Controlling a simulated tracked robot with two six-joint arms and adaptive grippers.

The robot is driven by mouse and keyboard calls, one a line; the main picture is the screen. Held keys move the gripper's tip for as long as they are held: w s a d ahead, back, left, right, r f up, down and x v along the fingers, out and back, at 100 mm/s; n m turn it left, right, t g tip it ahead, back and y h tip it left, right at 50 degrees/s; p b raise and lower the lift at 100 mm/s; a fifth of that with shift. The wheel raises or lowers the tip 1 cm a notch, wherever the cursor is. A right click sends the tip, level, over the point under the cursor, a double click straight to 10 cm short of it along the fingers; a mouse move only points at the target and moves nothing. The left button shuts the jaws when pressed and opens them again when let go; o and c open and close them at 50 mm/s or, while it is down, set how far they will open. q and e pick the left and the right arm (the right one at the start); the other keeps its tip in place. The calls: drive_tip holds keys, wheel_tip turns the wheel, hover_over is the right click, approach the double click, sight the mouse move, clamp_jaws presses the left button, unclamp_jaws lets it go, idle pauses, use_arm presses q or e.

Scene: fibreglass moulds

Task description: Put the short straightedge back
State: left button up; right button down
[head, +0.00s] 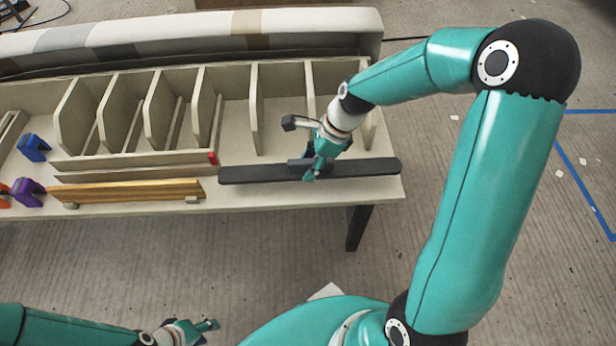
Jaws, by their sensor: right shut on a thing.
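A long dark grey bar with a raised grip block at its middle, which I take to be the short straightedge (365,168), lies along the right front of the bench, level with its front edge. My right gripper (313,166) is shut on its middle from above and hides part of the block. I cannot tell whether the bar touches the bench top or is slightly above it. My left gripper (210,331) is at the bottom left, in front of the bench and away from it, with its fingers apart and empty.
The bench (240,200) carries a rack of upright dividers (205,105) behind the bar. A yellow-brown bar (130,190) rests on small supports to the left. Blue (34,147) and purple (27,191) clamp-like pieces stand further left. A long padded roll (200,32) lies behind.

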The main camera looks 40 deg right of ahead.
wheel_tip(320, 180, down, 4)
drive_tip(key=shift+f+b, duration=0.2)
drive_tip(key=shift+b, duration=0.65)
drive_tip(key=shift+r, duration=0.1)
drive_tip(key=shift+c, duration=2.4)
unclamp_jaws()
drive_tip(key=p+v, duration=0.4)
drive_tip(key=v, duration=0.8)
drive_tip(key=shift+s, duration=0.15)
